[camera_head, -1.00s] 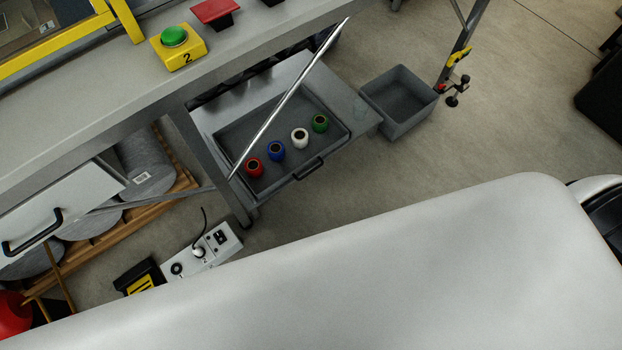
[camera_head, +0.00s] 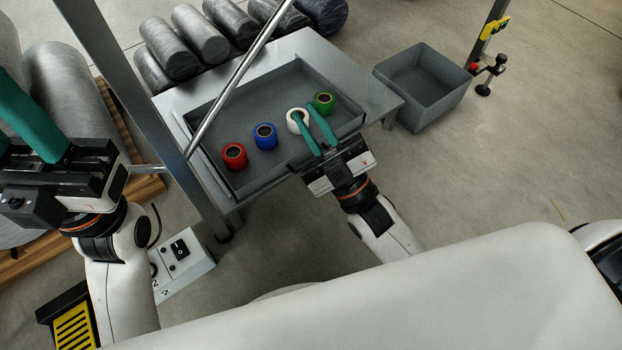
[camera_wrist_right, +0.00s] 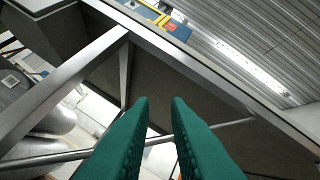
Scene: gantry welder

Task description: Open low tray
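The low tray (camera_head: 290,88) is a grey, shallow drawer tray on the low metal shelf. It holds a red, a blue, a white and a green ring-shaped piece. Its front handle is not clearly visible behind my right gripper. My right gripper (camera_head: 304,115) is at the tray's front edge, its teal fingers reaching over the tray near the white piece (camera_head: 294,126). The fingers are apart and nothing shows between them in the right wrist view (camera_wrist_right: 160,103). My left gripper (camera_head: 14,112) is at the far left, partly cut off, its teal fingers apart and empty.
A grey open bin (camera_head: 425,80) stands on the floor right of the shelf. A steel leg (camera_head: 125,75) and a slanting rod (camera_head: 240,75) cross in front of the shelf's left side. A switch box (camera_head: 185,265) lies at lower left. Grey rolls (camera_head: 200,35) lie behind.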

